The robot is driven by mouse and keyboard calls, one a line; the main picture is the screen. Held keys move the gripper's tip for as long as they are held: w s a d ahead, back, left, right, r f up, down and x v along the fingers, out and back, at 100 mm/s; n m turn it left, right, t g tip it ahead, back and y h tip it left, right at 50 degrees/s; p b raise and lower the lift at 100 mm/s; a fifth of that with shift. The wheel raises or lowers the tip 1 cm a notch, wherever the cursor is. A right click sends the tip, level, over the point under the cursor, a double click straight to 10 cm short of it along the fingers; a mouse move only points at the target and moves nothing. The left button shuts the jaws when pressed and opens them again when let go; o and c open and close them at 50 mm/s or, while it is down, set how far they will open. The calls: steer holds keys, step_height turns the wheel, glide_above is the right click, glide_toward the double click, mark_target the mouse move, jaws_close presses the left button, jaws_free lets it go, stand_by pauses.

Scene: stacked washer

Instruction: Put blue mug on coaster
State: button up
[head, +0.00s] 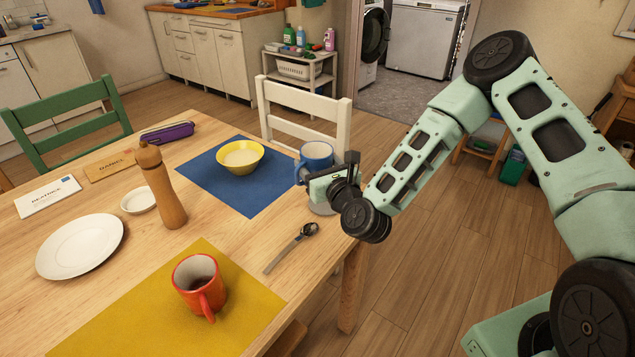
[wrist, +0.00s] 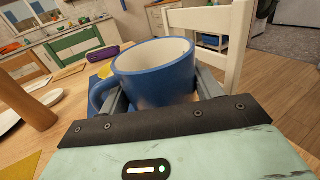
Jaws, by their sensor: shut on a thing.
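The blue mug (head: 317,155) is upright near the table's right edge, with its handle to the left. In the wrist view the mug (wrist: 155,80) fills the middle, white inside, with a finger on each side of it. My gripper (head: 322,176) is shut on the mug and seems to hold it above the table. A pale round disc, apparently the coaster (head: 321,208), lies below my gripper near the table edge, partly hidden by my gripper and wrist. I cannot tell the exact gap between mug and disc.
A yellow bowl (head: 240,156) stands on a blue placemat (head: 249,197) to the left. A spoon (head: 290,247) lies in front. A red mug (head: 200,284) sits on a yellow placemat (head: 139,311). A wooden pepper mill (head: 161,187) stands farther left. A white chair (head: 305,128) is behind the mug.

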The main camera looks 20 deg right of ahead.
steer(key=shift+f, duration=2.4)
steer(key=shift+f, duration=0.2)
steer(key=o, duration=1.3)
steer(key=shift+c, duration=0.2)
steer(key=shift+r, duration=0.1)
steer(key=shift+s+r, duration=0.1)
steer(key=shift+r, duration=0.05)
steer(key=s, duration=0.3)
steer(key=s+d+b, duration=0.1)
steer(key=s, duration=0.6)
steer(key=shift+s+d, duration=0.2)
steer(key=shift+d, duration=0.15)
steer(key=shift+s+d+b, duration=0.15)
steer(key=shift+s+b, duration=0.15)
steer(key=shift+s, duration=0.35)
